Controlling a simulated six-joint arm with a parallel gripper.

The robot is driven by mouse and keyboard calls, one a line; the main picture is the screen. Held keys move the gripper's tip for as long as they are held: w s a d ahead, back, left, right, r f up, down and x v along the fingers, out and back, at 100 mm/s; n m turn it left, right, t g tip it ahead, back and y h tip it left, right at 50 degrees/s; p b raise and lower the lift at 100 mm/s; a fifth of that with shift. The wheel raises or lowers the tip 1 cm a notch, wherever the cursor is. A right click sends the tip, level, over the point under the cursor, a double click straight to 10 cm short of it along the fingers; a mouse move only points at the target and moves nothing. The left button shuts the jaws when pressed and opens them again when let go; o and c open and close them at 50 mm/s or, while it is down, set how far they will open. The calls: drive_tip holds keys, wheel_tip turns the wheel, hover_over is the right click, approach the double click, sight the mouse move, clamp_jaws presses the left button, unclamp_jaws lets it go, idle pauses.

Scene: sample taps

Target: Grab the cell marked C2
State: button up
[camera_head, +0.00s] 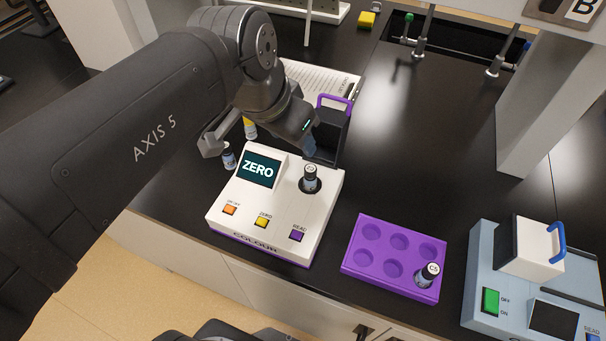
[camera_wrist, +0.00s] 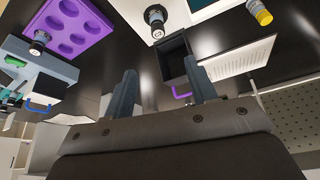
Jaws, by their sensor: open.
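A dark-capped cell (camera_head: 310,178) stands upright in the well of the white colour meter (camera_head: 265,205). Its cap mark is small and seems to read C2. It also shows at the top of the wrist view (camera_wrist: 155,20). Another capped cell (camera_head: 428,274), apparently marked C5, stands in a front-right hole of the purple rack (camera_head: 365,277).
The meter's dark lid with a purple handle (camera_head: 334,101) stands raised close behind the well, near my fingers. The meter's screen reads ZERO. A blue-grey instrument (camera_head: 482,265) with a blue-handled lid stands at the right. A clipboard (camera_head: 325,82) lies behind.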

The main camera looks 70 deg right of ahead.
sight(308, 171)
drive_tip(key=x, duration=1.2)
drive_tip(key=shift+a, duration=0.1)
drive_tip(key=f, duration=0.4)
drive_tip(key=shift+s+d, duration=0.2)
drive_tip(key=shift+d, duration=0.05)
drive_tip(key=shift+d+f, duration=0.35)
drive_tip(key=shift+f, duration=0.3)
drive_tip(key=c, duration=1.1)
drive_tip(key=shift+o, duration=0.2)
drive_tip(key=shift+r, duration=0.1)
